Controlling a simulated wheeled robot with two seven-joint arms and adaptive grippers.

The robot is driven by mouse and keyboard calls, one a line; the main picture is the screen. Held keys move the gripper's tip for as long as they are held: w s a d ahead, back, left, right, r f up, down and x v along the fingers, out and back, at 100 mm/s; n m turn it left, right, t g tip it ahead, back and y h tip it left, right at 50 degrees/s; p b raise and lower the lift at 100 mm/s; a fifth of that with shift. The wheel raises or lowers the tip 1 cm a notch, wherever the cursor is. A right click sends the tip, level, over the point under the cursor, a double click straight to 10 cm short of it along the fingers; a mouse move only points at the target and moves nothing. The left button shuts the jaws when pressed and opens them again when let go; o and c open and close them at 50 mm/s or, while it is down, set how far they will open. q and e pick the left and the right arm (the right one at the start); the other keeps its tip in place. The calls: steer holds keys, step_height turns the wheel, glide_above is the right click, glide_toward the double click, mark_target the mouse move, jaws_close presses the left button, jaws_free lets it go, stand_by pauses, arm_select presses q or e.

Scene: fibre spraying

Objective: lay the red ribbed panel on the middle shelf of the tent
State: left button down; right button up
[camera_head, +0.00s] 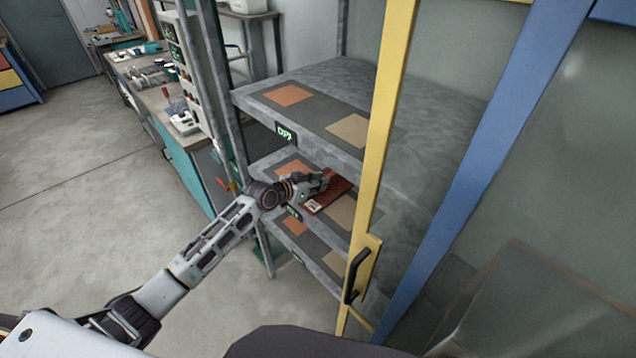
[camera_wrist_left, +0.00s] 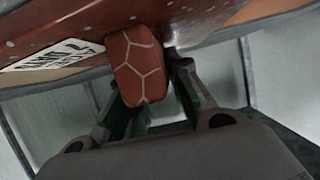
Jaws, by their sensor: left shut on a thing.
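The red panel (camera_head: 330,190) is at the middle shelf (camera_head: 352,228) of the tent, over its coloured squares; I cannot tell if it touches the shelf. It carries a white label. My left gripper (camera_head: 318,184) reaches in from the left and is shut on the panel. In the left wrist view, the panel's underside (camera_wrist_left: 215,28) spans the top, and a red-brown tab with pale lines (camera_wrist_left: 139,66) sits between the fingers (camera_wrist_left: 150,108). The label (camera_wrist_left: 50,55) is at the left there. My right gripper is not in view.
The top shelf (camera_head: 350,75) is just above my gripper. A yellow post (camera_head: 384,120) with a black handle (camera_head: 355,275) and a blue post (camera_head: 490,150) stand at the right. A control box (camera_head: 182,70) and a cluttered workbench (camera_head: 150,85) stand at the left.

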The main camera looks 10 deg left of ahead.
arm_select(q)
steer(key=c, duration=1.3)
jaws_free()
steer(key=shift+b+v, duration=0.5)
steer(key=shift+v, duration=5.55)
